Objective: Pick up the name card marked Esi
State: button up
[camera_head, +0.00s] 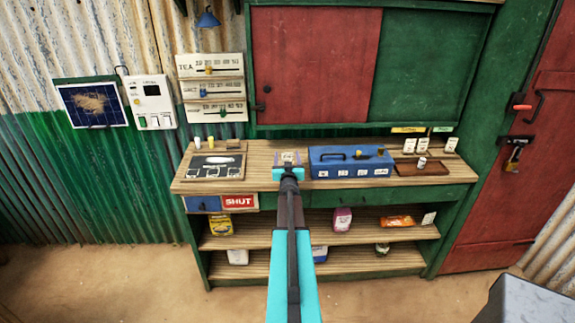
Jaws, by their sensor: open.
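Several small white cards stand at the right end of the wooden counter. One card (409,145) is at the left of the back row, another card (422,145) is beside it, and a third card (450,144) is farther right. One more small white piece (422,162) is on the brown tray (405,171). Their writing is too small to read, so I cannot tell which is Esi. My gripper (288,171) is open over the counter, left of the blue box (350,163). A small pale item (288,157) shows just beyond its fingertips; I cannot tell what it is.
A dark board (215,161) lies on the counter's left. The red-and-green shutter (315,66) is behind the counter. Shelves below hold packets and a pink container (342,219). A red door (510,190) is at the right. Dirt floor in front looks clear.

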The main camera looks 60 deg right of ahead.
dwell(0.6)
jog(key=c, duration=1.4)
jog(key=shift+r, duration=0.2)
jog(key=s+a+r+b, duration=0.1)
jog(key=s+a, duration=0.1)
jog(key=s, duration=0.2)
jog(key=s+a+r+b, duration=0.2)
jog(key=s+a, duration=0.1)
jog(key=s, duration=0.2)
jog(key=s+a+r+b, duration=0.1)
jog(key=s+a, duration=0.2)
jog(key=s, duration=0.1)
jog(key=shift+s+a+r+b, duration=0.15)
jog(key=shift+s+r+b, duration=0.1)
jog(key=shift+r+b, duration=0.1)
